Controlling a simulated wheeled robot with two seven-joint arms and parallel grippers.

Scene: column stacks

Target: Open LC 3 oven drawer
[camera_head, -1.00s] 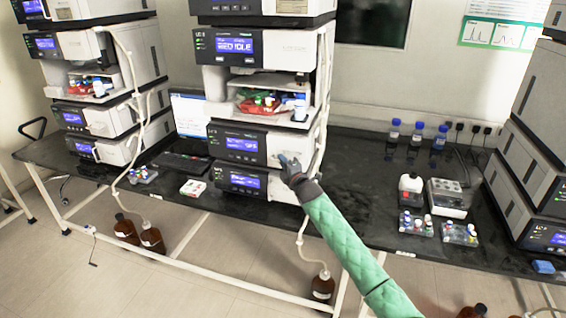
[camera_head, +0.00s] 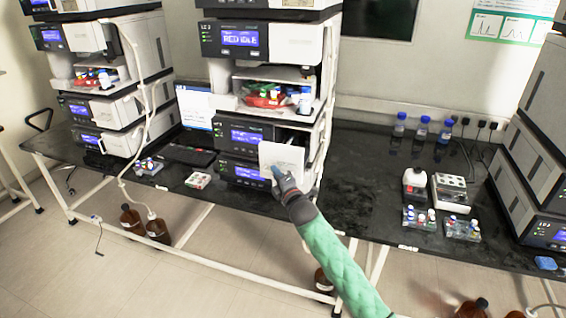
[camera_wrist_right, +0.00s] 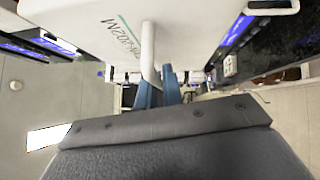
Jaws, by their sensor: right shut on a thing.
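The LC 3 column stack stands in the middle of the head view, with its label beside the lit display (camera_head: 240,38). Its oven drawer (camera_head: 284,157) shows as a white front panel standing out from the stack, with a dark gap (camera_head: 293,136) behind it. My right gripper (camera_head: 279,175) is at the lower part of this panel. In the right wrist view the blue fingers of my right gripper (camera_wrist_right: 157,92) are shut around the white handle (camera_wrist_right: 147,50) below the panel, which carries upside-down lettering. My left gripper is not in view.
A tray of red, green and white items (camera_head: 265,98) sits above the drawer. A laptop (camera_head: 193,108) is left of the stack. Vial racks (camera_head: 462,228) and blue-capped bottles (camera_head: 422,128) stand to the right. The bench between is clear. Brown bottles (camera_head: 157,230) are on the floor.

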